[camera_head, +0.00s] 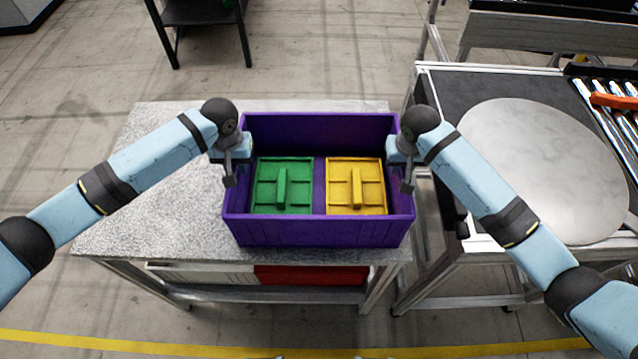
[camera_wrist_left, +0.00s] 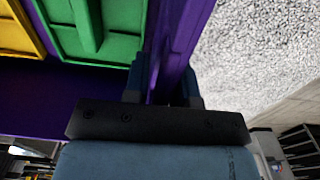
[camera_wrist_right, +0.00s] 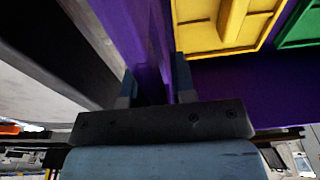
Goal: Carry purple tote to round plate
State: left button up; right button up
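The purple tote (camera_head: 318,232) is upright at the right end of a speckled grey table; I cannot tell whether its base touches the top. It holds a green lidded block (camera_head: 268,196) and a yellow one (camera_head: 372,196). My left gripper (camera_head: 230,180) is shut on the tote's left wall (camera_wrist_left: 182,45), one finger on each side. My right gripper (camera_head: 407,185) is shut on the right wall (camera_wrist_right: 135,40) in the same way. The round plate (camera_head: 545,165), pale grey and empty, lies on the dark-topped stand to the right.
The speckled table (camera_head: 160,210) is bare to the left of the tote. A gap separates it from the stand (camera_head: 450,85). Rollers with an orange piece (camera_head: 612,101) lie beyond the plate. Red (camera_head: 310,274) and white bins sit under the table.

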pick_arm(q)
grip_shut()
pick_arm(e)
grip_shut()
pick_arm(q)
jog(key=shift+w+r, duration=0.1)
pick_arm(e)
jog(key=shift+w+r, duration=0.1)
jog(key=shift+r, duration=0.05)
dwell(0.7)
